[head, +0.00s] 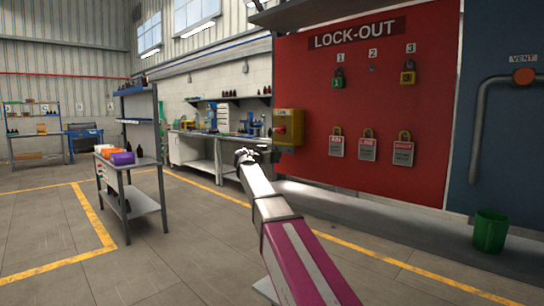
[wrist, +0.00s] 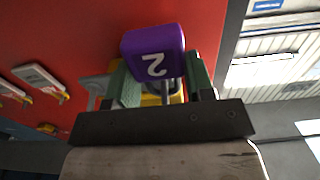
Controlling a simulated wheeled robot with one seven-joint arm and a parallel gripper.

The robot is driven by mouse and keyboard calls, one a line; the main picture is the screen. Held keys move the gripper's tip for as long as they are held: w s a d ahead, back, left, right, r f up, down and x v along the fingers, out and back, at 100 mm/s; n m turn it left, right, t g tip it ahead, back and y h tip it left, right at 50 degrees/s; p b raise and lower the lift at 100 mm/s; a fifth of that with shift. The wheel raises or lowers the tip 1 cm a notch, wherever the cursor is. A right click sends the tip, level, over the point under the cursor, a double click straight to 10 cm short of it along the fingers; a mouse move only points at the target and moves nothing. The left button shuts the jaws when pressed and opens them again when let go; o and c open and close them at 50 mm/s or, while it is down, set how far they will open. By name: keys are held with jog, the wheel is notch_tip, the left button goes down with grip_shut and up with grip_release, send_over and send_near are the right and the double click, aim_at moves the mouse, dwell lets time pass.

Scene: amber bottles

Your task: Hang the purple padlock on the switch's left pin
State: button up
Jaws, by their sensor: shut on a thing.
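The purple padlock (wrist: 153,52), marked with a white 2, is between the green fingers of my gripper (wrist: 161,78) in the wrist view. The gripper is shut on it. Part of its grey shackle (wrist: 167,92) shows below the body in that view. In the head view my gripper (head: 257,154) is at the lower left of the yellow switch box (head: 291,118), and I cannot make out the padlock there. The box has a red knob (head: 281,129). A yellow patch, likely the box, shows behind the padlock in the wrist view. I cannot make out the left pin.
The red lock-out board (head: 375,110) holds a green padlock (head: 338,80) under 1 and a yellow padlock (head: 408,76) under 3; place 2 is empty. Several tagged padlocks hang lower. A grey cart (head: 142,176) stands left, a green bin (head: 490,231) right.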

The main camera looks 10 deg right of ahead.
dwell(0.4)
jog(key=o, duration=1)
